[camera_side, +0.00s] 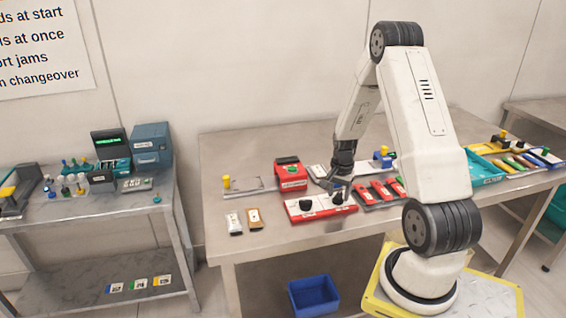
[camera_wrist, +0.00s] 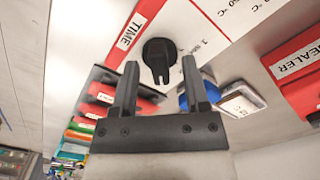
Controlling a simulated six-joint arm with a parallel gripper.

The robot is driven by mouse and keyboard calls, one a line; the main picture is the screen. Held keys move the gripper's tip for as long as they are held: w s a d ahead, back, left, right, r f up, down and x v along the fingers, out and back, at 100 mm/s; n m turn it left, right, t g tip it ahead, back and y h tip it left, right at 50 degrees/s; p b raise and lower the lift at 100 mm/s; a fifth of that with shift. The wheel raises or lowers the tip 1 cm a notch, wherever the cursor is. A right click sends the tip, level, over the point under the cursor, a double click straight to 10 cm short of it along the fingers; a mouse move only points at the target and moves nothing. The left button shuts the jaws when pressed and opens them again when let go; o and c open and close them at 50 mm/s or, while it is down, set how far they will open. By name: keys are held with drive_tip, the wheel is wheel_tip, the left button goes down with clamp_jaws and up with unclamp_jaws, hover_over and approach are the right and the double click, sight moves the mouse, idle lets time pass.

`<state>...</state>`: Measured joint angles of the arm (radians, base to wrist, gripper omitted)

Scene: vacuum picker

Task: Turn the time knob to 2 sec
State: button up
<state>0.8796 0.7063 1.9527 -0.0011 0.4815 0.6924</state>
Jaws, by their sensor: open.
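The time knob (camera_wrist: 160,52) is black, with a narrow pointer end towards the bottom of the wrist view. It sits on a red and white panel (camera_wrist: 205,22) beside the label "TIME". Small scale markings right of the knob are too blurred to read surely. My gripper (camera_wrist: 160,62) is open, with one finger on each side of the knob; whether they touch it I cannot tell. In the side view the panel (camera_side: 318,212) lies at the table's front with two black knobs, and my gripper (camera_side: 339,188) is over the right one.
A red sealer box (camera_side: 291,177) stands behind the panel, and it also shows in the wrist view (camera_wrist: 300,70). A tray with red pieces (camera_side: 380,191) lies right of the panel. Two small packets (camera_side: 244,220) lie to its left. A blue bin (camera_side: 313,296) is below the table.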

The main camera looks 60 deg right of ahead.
clamp_jaws()
drive_tip(key=shift+n, duration=0.4)
drive_tip(key=n, duration=0.3)
drive_tip(key=shift+n, duration=2.5)
unclamp_jaws()
